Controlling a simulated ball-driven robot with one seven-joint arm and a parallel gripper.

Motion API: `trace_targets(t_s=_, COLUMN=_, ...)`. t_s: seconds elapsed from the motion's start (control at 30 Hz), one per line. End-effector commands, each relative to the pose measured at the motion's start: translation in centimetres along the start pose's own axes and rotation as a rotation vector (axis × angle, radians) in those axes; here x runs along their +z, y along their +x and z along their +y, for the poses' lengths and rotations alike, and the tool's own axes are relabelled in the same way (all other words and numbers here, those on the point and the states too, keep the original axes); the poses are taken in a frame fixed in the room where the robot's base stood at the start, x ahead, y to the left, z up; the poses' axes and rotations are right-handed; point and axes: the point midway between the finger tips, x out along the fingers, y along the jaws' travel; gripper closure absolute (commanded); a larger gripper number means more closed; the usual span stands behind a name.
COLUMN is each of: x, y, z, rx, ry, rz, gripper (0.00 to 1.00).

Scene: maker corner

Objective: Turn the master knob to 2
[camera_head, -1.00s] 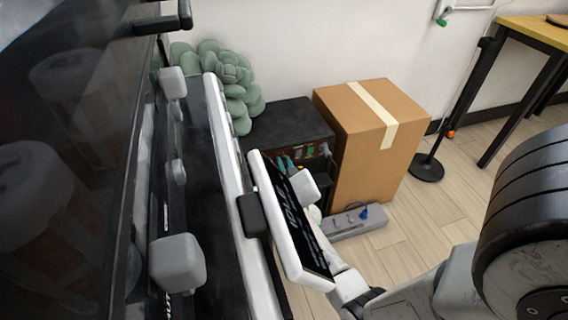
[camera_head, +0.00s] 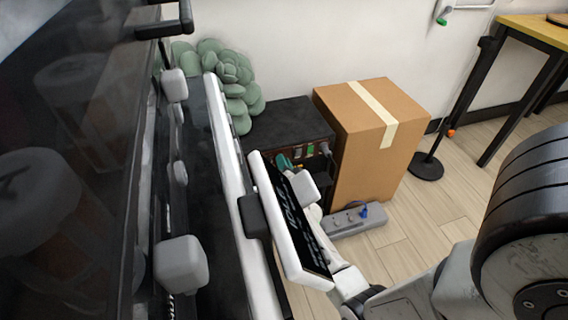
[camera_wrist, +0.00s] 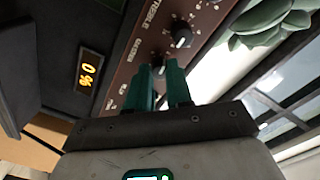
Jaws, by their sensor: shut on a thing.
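In the wrist view, the brown control panel (camera_wrist: 140,60) of a dark amplifier fills the upper middle. Its printed labels are turned and hard to read; one looks like TREBLE. The teal fingers of my gripper (camera_wrist: 159,74) are at a dark knob (camera_wrist: 158,64), shut on it, with the tips partly covering it. I take it for the master knob; its pointer and scale cannot be read. Another knob (camera_wrist: 182,38) with a white pointer sits just beyond. In the head view, the amplifier (camera_head: 285,120) stands by the wall, with my gripper (camera_head: 284,162) at its front.
A small display (camera_wrist: 89,71) with yellow digits, seemingly 0 %, sits left of the panel. A cardboard box (camera_head: 362,135) stands right of the amplifier and a power strip (camera_head: 355,219) lies before it. A green cushion-like plant (camera_head: 232,80) is behind.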

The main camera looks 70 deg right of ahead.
Motion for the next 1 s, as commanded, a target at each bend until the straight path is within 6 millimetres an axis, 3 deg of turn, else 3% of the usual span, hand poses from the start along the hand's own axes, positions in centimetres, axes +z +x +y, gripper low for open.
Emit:
trace_targets(t_s=0.53, x=0.03, y=-0.05, z=0.08, rx=0.001, ry=0.027, rz=-0.002, gripper=1.0)
trace_targets(t_s=0.57, x=0.03, y=-0.05, z=0.09, rx=0.001, ry=0.027, rz=-0.002, gripper=0.79)
trace_targets(t_s=0.6, x=0.03, y=-0.04, z=0.08, rx=0.001, ry=0.026, rz=-0.002, gripper=0.75)
trace_targets(t_s=0.8, x=0.02, y=-0.03, z=0.05, rx=0.001, ry=0.026, rz=-0.002, gripper=0.56)
trace_targets(t_s=1.0, x=0.01, y=-0.02, z=0.03, rx=0.0, ry=0.026, rz=-0.001, gripper=0.54)
